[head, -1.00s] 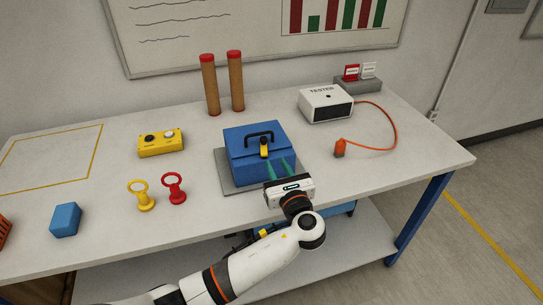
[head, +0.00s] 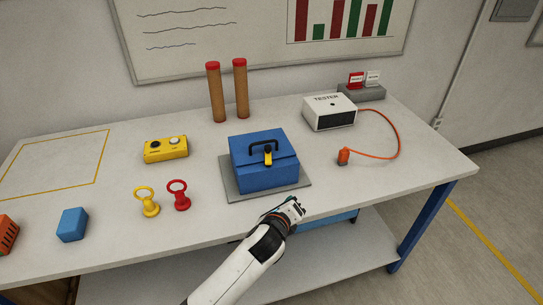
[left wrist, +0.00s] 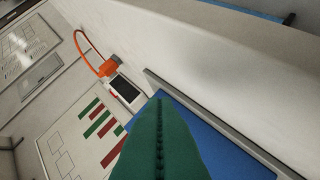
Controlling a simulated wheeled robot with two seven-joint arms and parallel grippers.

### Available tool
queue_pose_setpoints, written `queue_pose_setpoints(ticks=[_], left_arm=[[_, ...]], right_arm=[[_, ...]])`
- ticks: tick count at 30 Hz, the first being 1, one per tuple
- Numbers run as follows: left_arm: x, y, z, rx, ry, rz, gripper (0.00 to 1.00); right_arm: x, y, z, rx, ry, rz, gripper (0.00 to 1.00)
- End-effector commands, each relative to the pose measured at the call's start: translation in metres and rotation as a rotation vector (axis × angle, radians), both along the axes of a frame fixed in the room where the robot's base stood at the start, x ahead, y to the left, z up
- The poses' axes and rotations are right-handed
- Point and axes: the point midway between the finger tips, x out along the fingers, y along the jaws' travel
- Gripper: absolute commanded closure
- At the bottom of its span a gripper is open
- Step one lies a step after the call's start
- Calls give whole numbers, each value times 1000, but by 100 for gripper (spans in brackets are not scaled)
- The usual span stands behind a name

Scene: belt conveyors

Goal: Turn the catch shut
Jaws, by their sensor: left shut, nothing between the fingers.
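A blue box (head: 262,176) with a black carry handle (head: 262,137) stands on a grey mat (head: 232,192), its lid down. The catch (head: 268,157), yellow with a dark top, sits on the box's front at the lid seam and looks roughly upright. My left gripper (head: 297,207) is at the table's front edge, in front of and to the right of the box, apart from the catch. In the left wrist view its green fingers (left wrist: 158,105) are together and empty, with part of the blue box (left wrist: 215,135) behind them. My right gripper is not in view.
A yellow button box (head: 166,149), yellow ring piece (head: 149,203), red ring piece (head: 180,196) and blue block (head: 73,224) lie left. Two brown posts (head: 216,93) stand behind. A white tester (head: 330,112) with an orange plug (head: 344,156) is right. The table's right front is clear.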

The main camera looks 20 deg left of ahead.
Motion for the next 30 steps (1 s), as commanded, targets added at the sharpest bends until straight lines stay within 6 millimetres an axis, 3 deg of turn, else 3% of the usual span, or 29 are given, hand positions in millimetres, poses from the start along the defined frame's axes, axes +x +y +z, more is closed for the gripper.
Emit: queue_pose_setpoints(ticks=[3, 6, 10, 14, 20, 30], left_arm=[[-13, 14, 21, -348, -75, -30, 100], [-21, 33, 43, -569, -160, -24, 100], [-28, 55, 64, -739, -246, -6, 100], [-28, 63, 72, -798, -281, 1, 100], [-3, 57, 75, -801, -282, 1, 100], [68, 43, 74, -798, -281, 1, 100]], right_arm=[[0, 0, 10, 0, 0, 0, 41], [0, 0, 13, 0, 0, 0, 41], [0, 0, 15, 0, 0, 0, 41], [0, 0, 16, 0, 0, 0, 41], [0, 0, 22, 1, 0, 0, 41], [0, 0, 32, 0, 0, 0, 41]])
